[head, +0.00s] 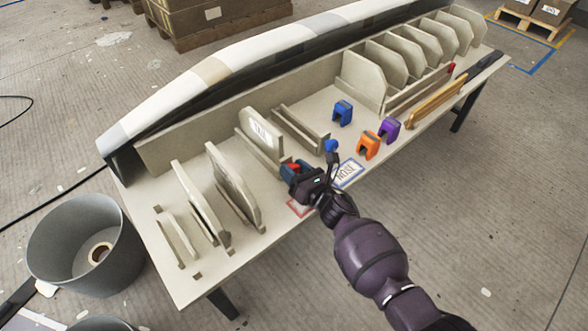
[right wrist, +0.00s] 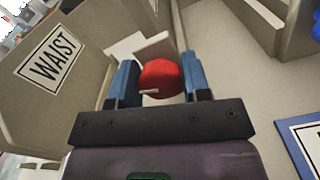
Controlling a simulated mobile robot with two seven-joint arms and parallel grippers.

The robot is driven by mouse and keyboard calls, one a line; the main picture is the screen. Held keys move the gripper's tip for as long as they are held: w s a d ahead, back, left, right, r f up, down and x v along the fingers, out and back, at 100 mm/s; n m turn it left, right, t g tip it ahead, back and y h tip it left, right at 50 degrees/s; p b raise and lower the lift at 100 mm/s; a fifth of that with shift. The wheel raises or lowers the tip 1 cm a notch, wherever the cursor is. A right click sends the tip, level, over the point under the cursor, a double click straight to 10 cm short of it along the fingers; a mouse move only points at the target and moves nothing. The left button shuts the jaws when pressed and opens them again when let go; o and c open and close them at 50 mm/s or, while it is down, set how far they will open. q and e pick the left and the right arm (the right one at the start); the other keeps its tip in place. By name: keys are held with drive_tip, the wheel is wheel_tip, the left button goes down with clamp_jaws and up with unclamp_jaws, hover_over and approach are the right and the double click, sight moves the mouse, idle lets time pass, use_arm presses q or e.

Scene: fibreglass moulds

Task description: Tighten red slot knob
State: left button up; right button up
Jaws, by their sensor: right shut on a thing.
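My right gripper (head: 293,172) reaches over the table edge beside the board labelled WAIST (head: 262,140). In the right wrist view its two blue fingers (right wrist: 160,78) stand on either side of a round red knob (right wrist: 160,76), shut on it. The knob has a pale slot-like mark low on its face. In the head view only a bit of the red knob (head: 294,166) shows between the fingers. What the knob sits on is mostly hidden. My left gripper is not in view.
Several upright boards (head: 230,185) stand left of my gripper. A blue-framed card (head: 348,173), a blue knob (head: 331,145), and blue (head: 343,113), orange (head: 369,145) and purple (head: 389,130) blocks are to its right. A grey bin (head: 88,250) stands on the floor at left.

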idle(0.3)
drive_tip(key=o, duration=0.9)
drive_tip(key=shift+s, duration=0.1)
drive_tip(key=p+v, duration=0.2)
drive_tip(key=v, duration=0.7)
drive_tip(key=shift+d+r, duration=0.1)
drive_tip(key=shift+v, duration=0.85)
